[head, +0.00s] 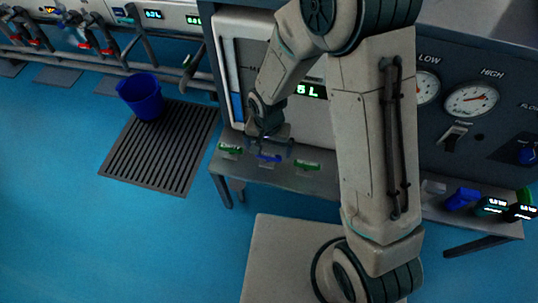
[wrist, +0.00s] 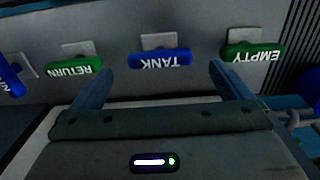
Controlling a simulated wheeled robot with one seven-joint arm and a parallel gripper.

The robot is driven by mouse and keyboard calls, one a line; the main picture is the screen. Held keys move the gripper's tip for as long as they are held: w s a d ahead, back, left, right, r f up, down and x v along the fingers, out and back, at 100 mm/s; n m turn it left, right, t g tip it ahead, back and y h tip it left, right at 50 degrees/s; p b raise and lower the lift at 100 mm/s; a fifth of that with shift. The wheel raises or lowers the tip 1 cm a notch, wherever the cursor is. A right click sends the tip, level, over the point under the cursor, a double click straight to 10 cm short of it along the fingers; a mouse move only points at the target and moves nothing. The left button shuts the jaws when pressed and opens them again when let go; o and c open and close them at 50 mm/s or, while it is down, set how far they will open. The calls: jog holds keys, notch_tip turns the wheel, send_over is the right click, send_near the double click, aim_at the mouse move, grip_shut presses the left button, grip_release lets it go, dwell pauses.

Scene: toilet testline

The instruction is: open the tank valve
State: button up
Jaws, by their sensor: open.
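The blue TANK valve handle (wrist: 160,60) lies crosswise in the wrist view, its label upside down, on a light mounting plate. In the head view it is the small blue bar (head: 269,158) on the bench front. My gripper (wrist: 161,72) is open, one finger on each side of the TANK handle's ends in the picture. Nothing is seen between the fingers, and I cannot tell the remaining distance to the handle. In the head view my gripper (head: 272,146) hangs just above and behind the handle.
Green handles flank it: EMPTY (wrist: 253,53) and RETURN (wrist: 74,67); both are close to the fingers. In the head view, a blue bucket (head: 141,96) stands on a dark floor grate (head: 160,150) at left. A gauge panel (head: 470,75) stands at right. Blue floor is open at lower left.

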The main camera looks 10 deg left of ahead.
aim_at(268, 154)
jog(key=shift+f+b, duration=0.4)
jog(key=shift+f, duration=1.45)
jog(key=shift+d, duration=0.1)
jog(key=c, duration=1)
